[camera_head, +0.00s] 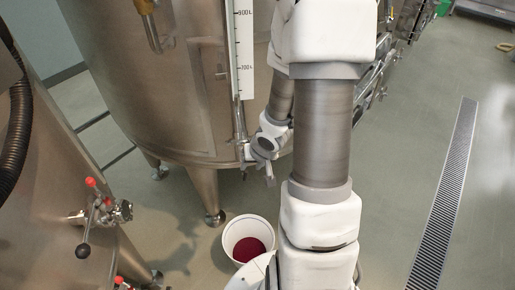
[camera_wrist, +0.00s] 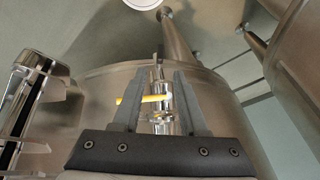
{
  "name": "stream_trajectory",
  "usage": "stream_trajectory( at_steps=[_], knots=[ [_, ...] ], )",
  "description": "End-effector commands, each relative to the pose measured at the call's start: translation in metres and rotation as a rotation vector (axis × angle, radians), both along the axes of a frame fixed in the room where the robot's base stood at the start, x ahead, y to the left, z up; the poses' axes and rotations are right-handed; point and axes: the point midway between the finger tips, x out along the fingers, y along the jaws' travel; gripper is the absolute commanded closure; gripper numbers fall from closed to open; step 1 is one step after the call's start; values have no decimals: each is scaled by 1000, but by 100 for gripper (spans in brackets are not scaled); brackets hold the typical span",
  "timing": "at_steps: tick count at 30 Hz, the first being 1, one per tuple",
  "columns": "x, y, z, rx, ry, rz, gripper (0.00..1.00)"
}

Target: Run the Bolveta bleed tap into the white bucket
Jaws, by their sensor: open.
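A steel tap (camera_wrist: 160,124) with a yellow lever (camera_wrist: 146,99) shows in the wrist view, low on a vat. The lever lies crosswise to the tap's body, and no name is readable. My gripper (camera_wrist: 158,76) is open, its fingers on either side of the tap; the lever's left end reaches past the left finger. I cannot tell whether they touch. In the head view my gripper (camera_head: 257,170) is beside the lower part of the large vat (camera_head: 150,110). The white bucket (camera_head: 248,227) stands on the floor below, with dark red liquid inside; no stream is visible.
A second vat (camera_head: 40,220) at lower left has a valve (camera_head: 97,213) with red knobs and a black-ended lever. A level scale (camera_head: 243,50) runs up the large vat. A steel leg (camera_head: 206,190) stands by the bucket. Floor is clear around the drain grate (camera_head: 447,195).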

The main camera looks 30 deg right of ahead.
Motion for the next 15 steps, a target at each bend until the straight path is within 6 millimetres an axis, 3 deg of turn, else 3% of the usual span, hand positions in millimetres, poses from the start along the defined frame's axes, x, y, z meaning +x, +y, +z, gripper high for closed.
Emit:
stream_trajectory(
  at_steps=[1, 6, 15],
  knots=[
    [-4, -1, 16, 0, 0, -2, 57],
    [-18, -1, 43, 0, 2, -2, 57],
    [-31, 0, 68, 0, 2, -1, 57]
  ],
)
